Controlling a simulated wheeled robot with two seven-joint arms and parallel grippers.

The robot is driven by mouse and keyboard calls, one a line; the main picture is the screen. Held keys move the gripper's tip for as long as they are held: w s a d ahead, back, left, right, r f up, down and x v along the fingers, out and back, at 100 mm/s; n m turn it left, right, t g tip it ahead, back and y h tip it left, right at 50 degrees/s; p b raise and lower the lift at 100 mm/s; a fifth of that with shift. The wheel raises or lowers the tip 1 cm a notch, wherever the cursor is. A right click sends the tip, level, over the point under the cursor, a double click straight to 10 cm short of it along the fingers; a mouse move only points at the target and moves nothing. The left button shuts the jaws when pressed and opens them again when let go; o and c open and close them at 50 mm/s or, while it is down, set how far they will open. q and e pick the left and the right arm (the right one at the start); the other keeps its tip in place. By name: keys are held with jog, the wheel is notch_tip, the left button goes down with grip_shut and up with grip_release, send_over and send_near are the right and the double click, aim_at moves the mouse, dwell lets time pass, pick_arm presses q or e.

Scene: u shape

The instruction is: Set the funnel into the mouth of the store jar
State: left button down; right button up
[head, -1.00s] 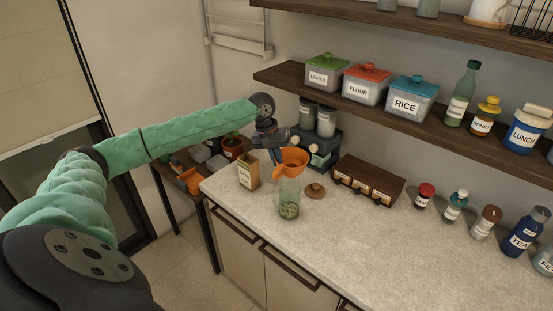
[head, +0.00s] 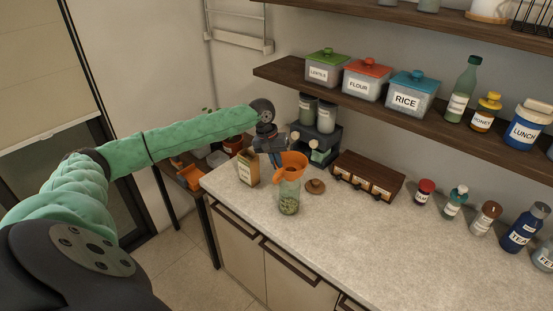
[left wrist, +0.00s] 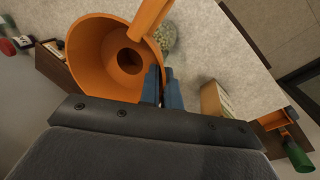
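The clear store jar (head: 289,196), with greenish contents at the bottom, stands upright on the counter. Its contents (left wrist: 166,38) show past the funnel. My right gripper is out of view.
A round brown lid (head: 315,186) lies right of the jar. A labelled carton (head: 248,168) stands to the left. A wooden drawer box (head: 367,179) and a dark rack (head: 317,145) stand behind. Several bottles line the right; the counter front (head: 370,240) is clear.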

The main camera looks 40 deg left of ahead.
pick_arm(q)
jog(key=shift+f, duration=2.55)
jog(key=c, duration=1.5)
grip_release()
jog(key=shift+c, duration=0.2)
